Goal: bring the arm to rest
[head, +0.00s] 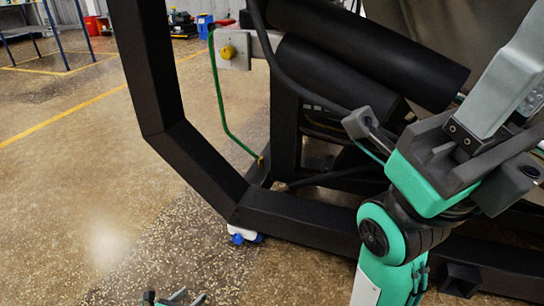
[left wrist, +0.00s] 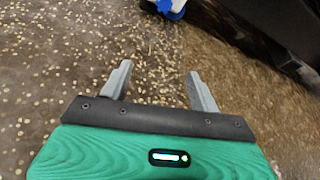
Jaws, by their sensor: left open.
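My left gripper (head: 186,298) shows only as its tip at the bottom edge of the head view, left of the middle, low over the speckled floor. In the left wrist view its two grey fingers (left wrist: 160,88) stand apart with only floor between them, so it is open and empty. Most of the left arm is out of the head view. My right arm, teal and grey, fills the right side of the head view in front of the furnace frame.
The black furnace frame (head: 310,222) stands close ahead and to the right. Its blue-and-white caster (head: 244,236) also shows at the top of the left wrist view (left wrist: 170,8). A green pipe (head: 217,100) runs down beside the frame. The floor (head: 80,200) at left is clear.

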